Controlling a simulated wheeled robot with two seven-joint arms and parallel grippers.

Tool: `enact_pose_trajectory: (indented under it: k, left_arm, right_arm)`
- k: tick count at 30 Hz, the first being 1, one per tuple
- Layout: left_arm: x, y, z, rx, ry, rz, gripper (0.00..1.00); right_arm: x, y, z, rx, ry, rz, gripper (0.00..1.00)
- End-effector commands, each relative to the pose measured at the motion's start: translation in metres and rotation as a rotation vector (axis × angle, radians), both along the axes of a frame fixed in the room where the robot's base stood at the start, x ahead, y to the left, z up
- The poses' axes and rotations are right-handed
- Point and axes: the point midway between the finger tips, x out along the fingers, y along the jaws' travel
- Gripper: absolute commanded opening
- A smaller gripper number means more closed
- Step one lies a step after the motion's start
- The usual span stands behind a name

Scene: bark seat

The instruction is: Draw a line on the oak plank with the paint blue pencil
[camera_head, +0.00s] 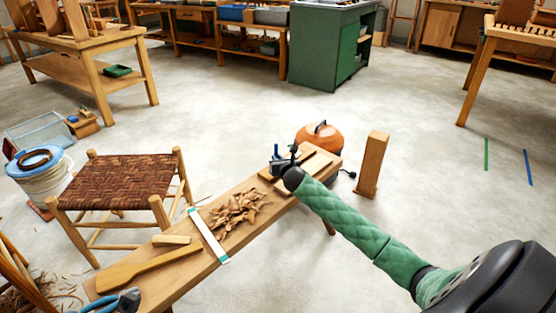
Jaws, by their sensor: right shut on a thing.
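My right arm in a green quilted sleeve reaches in from the lower right. Its dark gripper (284,164) is at the far end of the long wooden bench (160,281). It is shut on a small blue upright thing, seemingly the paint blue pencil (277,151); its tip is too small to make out. A flat wooden board, which may be the oak plank (318,162), lies on the bench just right of the gripper, partly hidden by it. Whether pencil and board touch cannot be told. No drawn line shows on it. My left gripper is out of view.
Wood shavings (238,209), a white strip (208,236), a wooden paddle (148,268) and blue-handled pliers (122,302) lie on the bench. A woven stool (118,183) stands left, an orange machine (322,138) behind, an upright wood block (371,165) right.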

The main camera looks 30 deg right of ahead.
Motion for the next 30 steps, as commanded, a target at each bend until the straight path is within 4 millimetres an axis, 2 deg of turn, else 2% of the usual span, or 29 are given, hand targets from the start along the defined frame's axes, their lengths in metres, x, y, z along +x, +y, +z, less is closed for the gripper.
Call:
enact_pose_trajectory:
  k: [17,30]
  left_arm:
    - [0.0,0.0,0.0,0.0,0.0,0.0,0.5]
    - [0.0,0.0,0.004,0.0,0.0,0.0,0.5]
  right_arm:
    - [0.001,0.0,-0.004,0.0,0.0,0.0,0.0]
    - [0.01,0.002,-0.005,-0.001,0.001,0.0,0.0]
